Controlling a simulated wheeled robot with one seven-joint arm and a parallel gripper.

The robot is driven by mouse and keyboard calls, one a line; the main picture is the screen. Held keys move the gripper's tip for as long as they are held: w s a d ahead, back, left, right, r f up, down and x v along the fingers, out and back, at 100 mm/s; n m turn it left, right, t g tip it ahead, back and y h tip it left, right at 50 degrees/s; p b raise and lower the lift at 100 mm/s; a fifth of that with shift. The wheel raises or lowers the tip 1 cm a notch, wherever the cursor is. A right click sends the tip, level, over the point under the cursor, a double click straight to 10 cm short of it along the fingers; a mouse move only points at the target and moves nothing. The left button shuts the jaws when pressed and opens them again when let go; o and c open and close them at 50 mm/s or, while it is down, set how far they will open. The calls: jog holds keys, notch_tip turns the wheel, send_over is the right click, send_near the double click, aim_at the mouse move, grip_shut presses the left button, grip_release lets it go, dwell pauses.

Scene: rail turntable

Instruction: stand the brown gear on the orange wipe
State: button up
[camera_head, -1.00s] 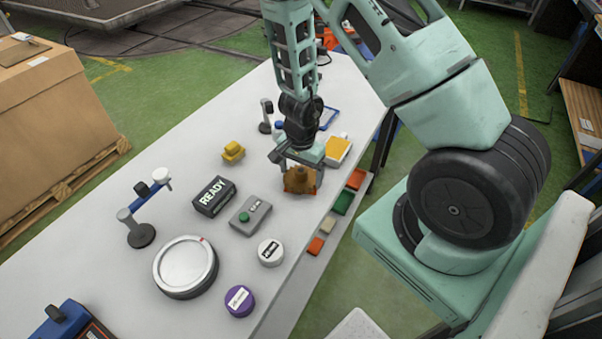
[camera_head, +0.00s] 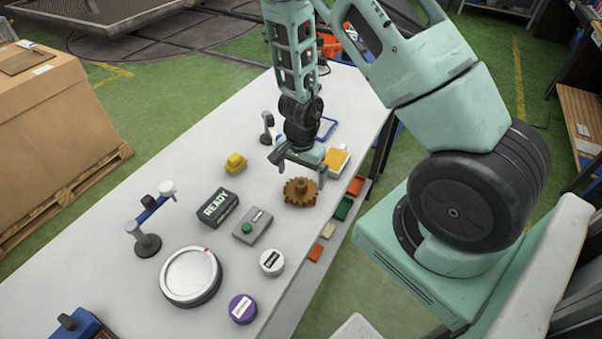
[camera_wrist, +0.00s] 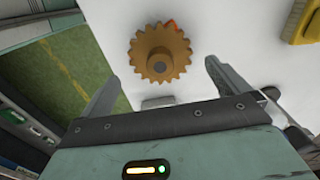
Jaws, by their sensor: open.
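The brown gear (camera_head: 300,192) lies flat on the white table, its hub facing up. It also shows whole in the wrist view (camera_wrist: 160,54). My gripper (camera_head: 300,169) is open and empty just above and behind the gear. In the wrist view its two fingers (camera_wrist: 160,84) are spread wide, apart from the gear.
A yellow-topped box (camera_head: 337,161) is close behind on the right. Coloured squares (camera_head: 343,208) line the table's near edge.

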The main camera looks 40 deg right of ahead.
aim_at(301, 182)
notch_tip(301, 182, up, 8)
jog(key=p, duration=0.6)
jog(key=s+a+r+n+y, duration=0.1)
jog(key=a+r+n+y, duration=0.1)
jog(key=a+r+n, duration=0.5)
jog(key=s+a+r+n+y, duration=0.1)
jog(key=s+a+r+n, duration=0.1)
jog(key=a+r, duration=0.65)
jog(key=s+a+r+n+h, duration=0.1)
jog(key=s+a+r+n, duration=0.2)
jog(key=s+n, duration=0.3)
jog(key=s+a+r+n+h, duration=0.1)
jog(key=s+a+r+n, duration=0.3)
jog(key=s, duration=0.5)
notch_tip(301, 182, up, 2)
jog(key=n, duration=0.2)
jog(key=shift+s+a+r+n, duration=0.2)
jog(key=shift+s+a+n, duration=0.1)
jog(key=shift+n, duration=0.1)
notch_tip(301, 182, down, 17)
jog(key=b, duration=1.6)
jog(key=shift+r, duration=0.2)
